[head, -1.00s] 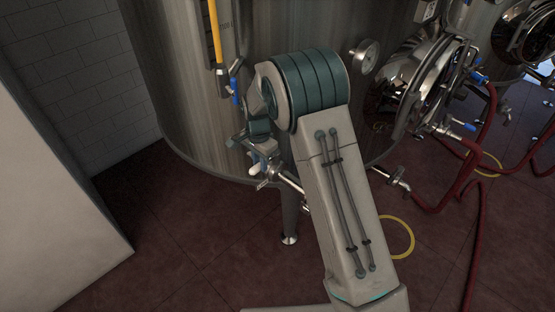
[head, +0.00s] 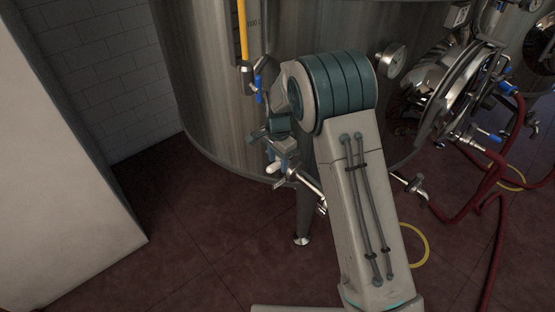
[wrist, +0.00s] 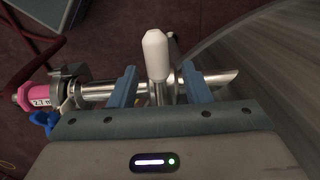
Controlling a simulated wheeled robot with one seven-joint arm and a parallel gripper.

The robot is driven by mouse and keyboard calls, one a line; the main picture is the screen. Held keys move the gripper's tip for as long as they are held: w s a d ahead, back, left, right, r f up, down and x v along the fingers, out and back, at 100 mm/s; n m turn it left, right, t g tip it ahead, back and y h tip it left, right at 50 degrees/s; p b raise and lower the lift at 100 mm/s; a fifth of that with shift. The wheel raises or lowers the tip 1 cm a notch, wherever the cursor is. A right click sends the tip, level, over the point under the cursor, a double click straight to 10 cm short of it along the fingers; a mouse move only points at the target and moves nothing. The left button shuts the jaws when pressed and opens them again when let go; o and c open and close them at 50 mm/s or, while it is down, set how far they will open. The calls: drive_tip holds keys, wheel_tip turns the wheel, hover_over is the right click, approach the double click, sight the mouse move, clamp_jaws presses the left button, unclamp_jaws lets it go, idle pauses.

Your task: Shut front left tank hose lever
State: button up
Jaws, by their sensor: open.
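The hose lever is a white rounded grip (wrist: 156,55) on a metal pipe valve, pointing up in the wrist view. My gripper (wrist: 158,76) is open, with one blue finger on each side of the lever's lower part and a gap on both sides. In the head view my gripper (head: 282,163) is low at the side of the large steel tank (head: 220,100), beside the outlet pipe (head: 308,183). My arm hides part of the tank there.
A pink hose fitting (wrist: 38,95) and a blue clamp handle (wrist: 45,122) sit left of the valve. A yellow-tubed level gauge (head: 242,35) and a dial (head: 391,60) are on the tank. Red hoses (head: 487,185) lie right; a pale wall block (head: 60,170) stands left.

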sight(277, 162)
wheel_tip(277, 162, up, 12)
drive_tip(key=shift+b, duration=0.4)
drive_tip(key=shift+a, duration=0.1)
